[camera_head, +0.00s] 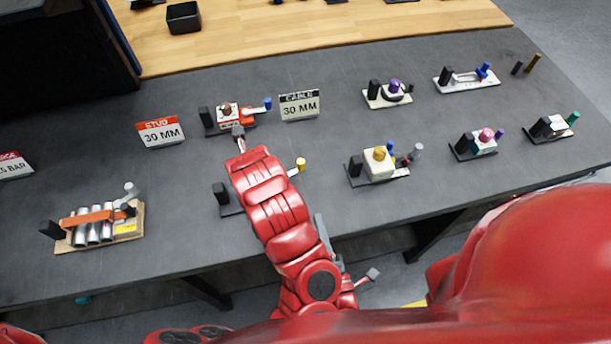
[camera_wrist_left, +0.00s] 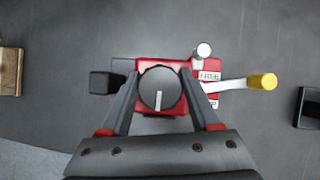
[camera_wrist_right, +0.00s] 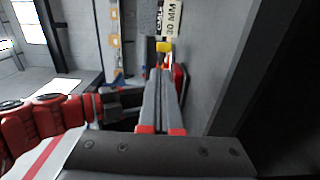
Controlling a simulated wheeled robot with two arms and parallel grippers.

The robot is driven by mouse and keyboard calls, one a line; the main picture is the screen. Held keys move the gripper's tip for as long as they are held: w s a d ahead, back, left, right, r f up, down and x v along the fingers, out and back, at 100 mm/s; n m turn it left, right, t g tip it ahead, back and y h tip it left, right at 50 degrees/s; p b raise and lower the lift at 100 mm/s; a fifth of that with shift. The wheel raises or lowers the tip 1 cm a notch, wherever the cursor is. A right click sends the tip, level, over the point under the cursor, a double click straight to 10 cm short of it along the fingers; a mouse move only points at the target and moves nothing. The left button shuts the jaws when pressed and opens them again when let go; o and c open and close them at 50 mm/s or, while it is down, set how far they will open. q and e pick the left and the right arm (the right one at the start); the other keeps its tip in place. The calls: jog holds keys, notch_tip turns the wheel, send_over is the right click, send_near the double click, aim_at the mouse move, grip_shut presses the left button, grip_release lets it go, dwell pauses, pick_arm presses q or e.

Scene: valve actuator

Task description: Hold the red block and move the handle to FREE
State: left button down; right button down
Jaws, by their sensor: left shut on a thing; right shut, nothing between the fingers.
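In the left wrist view a red block (camera_wrist_left: 147,65) with a round black dial (camera_wrist_left: 160,90) on top sits between my left gripper's (camera_wrist_left: 158,100) fingers, which are shut on it. A pale handle with a yellow knob (camera_wrist_left: 263,82) sticks out to the right, beside small white labels (camera_wrist_left: 209,76) too small to read surely. In the head view my arm hides the red block; the yellow knob (camera_head: 300,164) shows. My right gripper (camera_head: 319,218) is shut and empty, nearer the table's front edge than the knob. In the right wrist view the yellow knob (camera_wrist_right: 163,47) appears beyond its fingertips (camera_wrist_right: 165,72).
Several other fixtures stand on the dark table (camera_head: 100,170). One with a blue knob (camera_head: 267,103) is just behind my left arm, and a cream block (camera_head: 378,161) is to the right. Signs STUD (camera_head: 160,131) and CABLE (camera_head: 299,105) stand behind. A silver-roller fixture (camera_head: 98,228) is left.

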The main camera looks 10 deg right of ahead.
aim_at(303, 167)
jog(key=shift+s+a+f, duration=0.1)
jog(key=shift+f, duration=0.05)
jog(key=w, duration=1.3)
jog(key=shift+w, duration=0.4)
jog(key=shift+w, duration=0.1)
jog(key=shift+w+d+n+y, duration=0.2)
jog(key=shift+w+n+y, duration=0.15)
jog(key=shift+n+y, duration=0.25)
jog(key=shift+w+y, duration=0.3)
jog(key=shift+w, duration=0.65)
jog(key=shift+s, duration=0.1)
